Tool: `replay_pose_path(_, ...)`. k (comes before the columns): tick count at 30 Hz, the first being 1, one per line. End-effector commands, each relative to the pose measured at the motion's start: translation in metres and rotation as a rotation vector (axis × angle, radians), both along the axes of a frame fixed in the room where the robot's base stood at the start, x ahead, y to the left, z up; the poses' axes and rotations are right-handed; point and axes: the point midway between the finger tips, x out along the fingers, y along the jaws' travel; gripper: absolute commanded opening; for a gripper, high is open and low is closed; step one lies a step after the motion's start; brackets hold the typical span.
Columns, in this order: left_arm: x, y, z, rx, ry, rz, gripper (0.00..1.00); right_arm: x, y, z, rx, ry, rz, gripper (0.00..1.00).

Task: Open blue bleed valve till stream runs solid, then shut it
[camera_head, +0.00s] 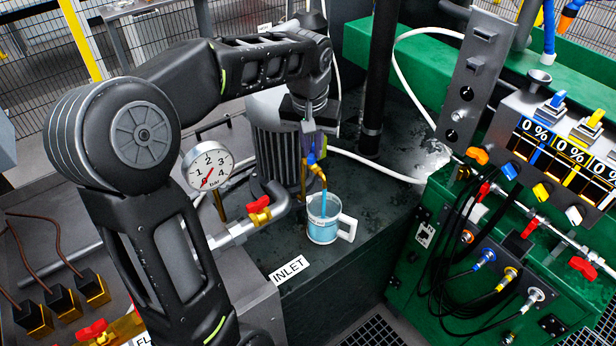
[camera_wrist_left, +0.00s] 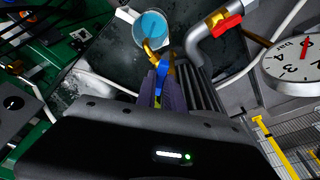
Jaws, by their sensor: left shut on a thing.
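My left gripper (camera_head: 312,140) reaches down from above and is shut on the blue bleed valve handle (camera_head: 310,157). In the left wrist view the gripper fingers (camera_wrist_left: 165,88) close around the blue handle (camera_wrist_left: 163,72). A brass spout (camera_head: 318,171) curves down from the valve. Blue liquid also shows in the jug in the left wrist view (camera_wrist_left: 153,27). The stream looks continuous; I cannot tell whether bubbles are in it. My right gripper is not in view.
A pressure gauge (camera_head: 208,167) with a red needle and a red-handled inlet valve (camera_head: 258,205) stand left of the jug. A ribbed grey cylinder (camera_head: 275,135) is behind. At right is a green cabinet (camera_head: 440,210) with hoses and coloured valves.

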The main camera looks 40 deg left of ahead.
Motion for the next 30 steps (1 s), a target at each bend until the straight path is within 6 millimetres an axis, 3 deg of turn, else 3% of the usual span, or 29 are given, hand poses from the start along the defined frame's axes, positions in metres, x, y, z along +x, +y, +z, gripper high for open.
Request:
replay_pose_path(9,-0.001,0.002,0.001,-0.002,0.002,-0.287,0.00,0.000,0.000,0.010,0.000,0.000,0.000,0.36)
replay_pose_path(23,-0.001,0.003,0.001,-0.001,0.001,-0.376,0.00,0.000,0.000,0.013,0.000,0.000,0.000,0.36)
replay_pose_path(30,-0.001,0.004,0.001,-0.002,0.003,-0.620,0.00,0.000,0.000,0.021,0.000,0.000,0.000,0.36)
